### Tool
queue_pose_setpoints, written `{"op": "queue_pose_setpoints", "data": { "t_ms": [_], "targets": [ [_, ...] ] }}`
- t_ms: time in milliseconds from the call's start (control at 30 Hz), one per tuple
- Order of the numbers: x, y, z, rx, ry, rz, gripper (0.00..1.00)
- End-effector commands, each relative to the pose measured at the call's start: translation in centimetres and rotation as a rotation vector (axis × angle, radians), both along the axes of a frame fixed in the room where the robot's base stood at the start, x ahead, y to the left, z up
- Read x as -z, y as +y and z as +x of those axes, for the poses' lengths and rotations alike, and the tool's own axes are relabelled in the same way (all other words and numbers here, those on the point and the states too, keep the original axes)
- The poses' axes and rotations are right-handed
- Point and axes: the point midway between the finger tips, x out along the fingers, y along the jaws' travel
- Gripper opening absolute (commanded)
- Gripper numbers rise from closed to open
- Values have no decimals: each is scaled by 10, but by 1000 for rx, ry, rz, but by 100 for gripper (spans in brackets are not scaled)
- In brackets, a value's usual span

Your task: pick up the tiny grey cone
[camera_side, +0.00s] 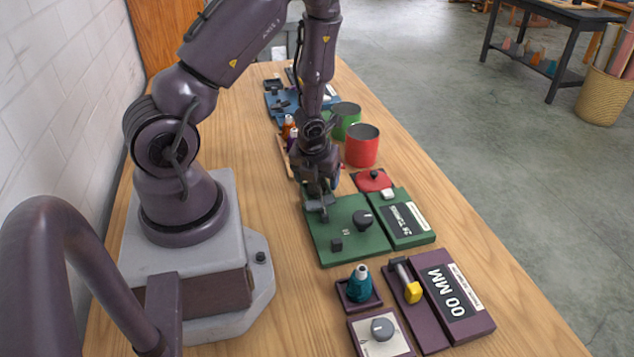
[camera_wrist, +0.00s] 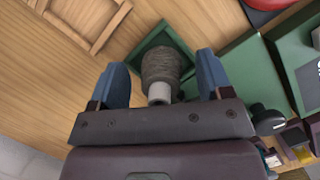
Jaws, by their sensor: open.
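The tiny grey cone (camera_wrist: 160,66) shows in the wrist view as a grey wound body with a pale tip pointing toward my gripper's palm. It sits in a small square green tray (camera_wrist: 143,43). My gripper (camera_wrist: 161,64) is open, with one blue finger on each side of the cone and a visible gap on both sides in the picture. The fingers do not appear to touch it. In the side view my gripper (camera_side: 319,203) is low over the left corner of the green panel.
The green panel (camera_side: 335,243) with a dark knob (camera_side: 362,220) lies close beside my gripper. A red pot (camera_side: 362,148) and a green pot (camera_side: 347,113) stand behind. A teal cone (camera_side: 360,283) sits in a purple tray nearer the front. A wooden tray (camera_wrist: 113,27) shows in the wrist view.

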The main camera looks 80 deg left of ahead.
Motion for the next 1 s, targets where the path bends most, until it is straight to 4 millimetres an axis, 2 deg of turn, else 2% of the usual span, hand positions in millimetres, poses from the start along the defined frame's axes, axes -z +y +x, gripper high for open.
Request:
{"op": "queue_pose_setpoints", "data": {
  "t_ms": [100, 333, 500, 567, 1000],
  "targets": [
    [7, 1, 1, 1, 0, 0, 72],
    [7, 1, 1, 1, -1, 0, 72],
    [7, 1, 1, 0, -1, 0, 33],
    [7, 1, 1, 0, -1, 0, 20],
    [4, 1, 1, 0, -1, 0, 20]
  ]
}}
